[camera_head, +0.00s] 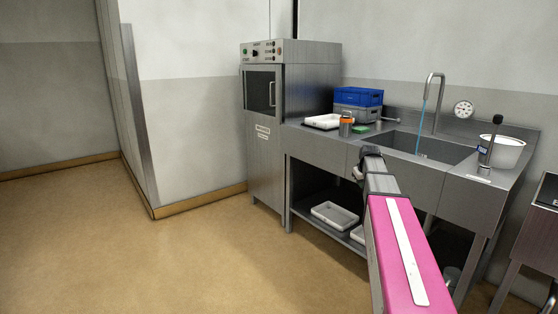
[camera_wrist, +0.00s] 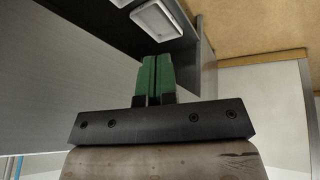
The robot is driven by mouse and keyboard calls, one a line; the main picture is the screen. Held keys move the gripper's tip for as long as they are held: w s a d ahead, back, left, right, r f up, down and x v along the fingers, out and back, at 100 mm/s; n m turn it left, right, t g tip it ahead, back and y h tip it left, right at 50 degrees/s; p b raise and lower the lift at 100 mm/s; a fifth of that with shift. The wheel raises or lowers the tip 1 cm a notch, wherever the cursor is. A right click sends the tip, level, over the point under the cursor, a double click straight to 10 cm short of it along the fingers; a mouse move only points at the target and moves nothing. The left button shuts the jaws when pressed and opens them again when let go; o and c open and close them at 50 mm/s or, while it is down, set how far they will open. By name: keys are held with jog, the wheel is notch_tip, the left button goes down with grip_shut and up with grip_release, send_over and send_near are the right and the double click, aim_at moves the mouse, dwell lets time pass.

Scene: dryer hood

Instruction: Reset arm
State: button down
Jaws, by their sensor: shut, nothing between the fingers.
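My gripper (camera_wrist: 154,82) shows in the wrist view with its two green fingers side by side and closed, with nothing held between them. In the head view my pink arm reaches forward from the bottom right. Its dark end is in front of the steel sink counter (camera_head: 330,147), and the fingers are hidden there. In the wrist view the fingers point toward the counter's lower shelf, where a white tray (camera_wrist: 157,20) lies beyond the fingertips.
A steel dryer hood machine (camera_head: 263,140) stands left of the counter, its door closed. Water runs from the tap (camera_head: 437,95). The floor at left is clear.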

jog(key=s+a+f+m+g, duration=0.1)
jog(key=s+a+f+g, duration=0.1)
jog(key=s+a+f, duration=0.8)
jog(key=s+f, duration=0.3)
jog(key=s, duration=0.1)
jog(key=shift+a+f+y, duration=0.25)
jog(key=shift+a+y, duration=0.05)
jog(key=shift+a, duration=0.05)
jog(key=c, duration=1.7)
grip_release()
jog(key=s+a+f+m+g, duration=0.1)
jog(key=s+a+f, duration=0.2)
jog(key=s, duration=0.5)
jog(key=s+a+f+m+g, duration=0.1)
jog(key=s+a+f, duration=0.3)
jog(key=s, duration=0.4)
jog(key=shift+a+f+g, duration=0.15)
jog(key=shift+f+g, duration=0.15)
jog(key=shift+f, duration=0.6)
jog(key=o, duration=0.5)
jog(key=shift+s+a+f, duration=0.1)
jog(key=shift+s+f, duration=0.05)
jog(key=shift+s, duration=0.1)
